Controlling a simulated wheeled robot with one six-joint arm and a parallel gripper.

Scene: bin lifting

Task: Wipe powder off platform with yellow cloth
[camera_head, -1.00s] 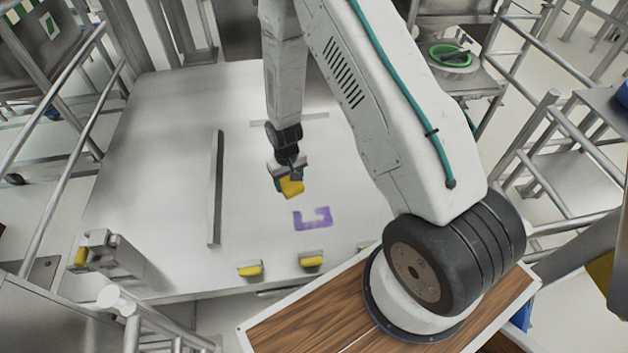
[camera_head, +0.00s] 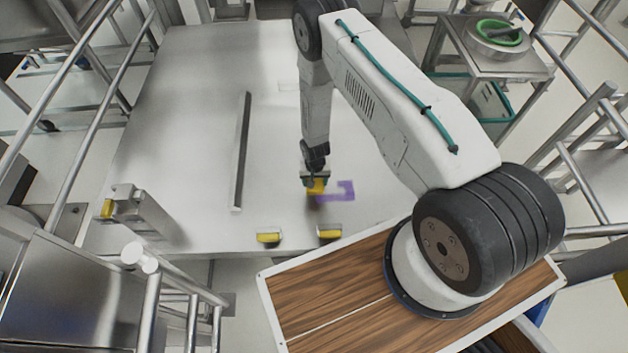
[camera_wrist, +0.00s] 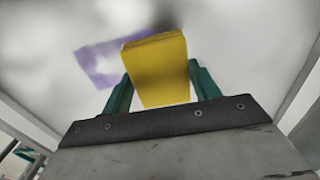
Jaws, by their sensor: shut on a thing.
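My gripper (camera_head: 315,180) is shut on the yellow cloth (camera_head: 316,187), a block-like piece. In the wrist view the yellow cloth (camera_wrist: 157,68) sits between two green fingers (camera_wrist: 158,92). The purple powder (camera_head: 338,191) lies on the pale platform (camera_head: 190,130) as a bracket-shaped patch. The cloth is at the left end of the patch in the head view and hides part of it. In the wrist view the powder (camera_wrist: 95,60) shows at the left of the cloth. I cannot tell whether the cloth touches the platform.
A raised metal strip (camera_head: 241,150) runs along the platform left of my gripper. Two yellow-faced blocks (camera_head: 268,236) (camera_head: 329,232) stand at the near edge. A metal post with a yellow part (camera_head: 130,208) stands at the left. Rails flank the platform.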

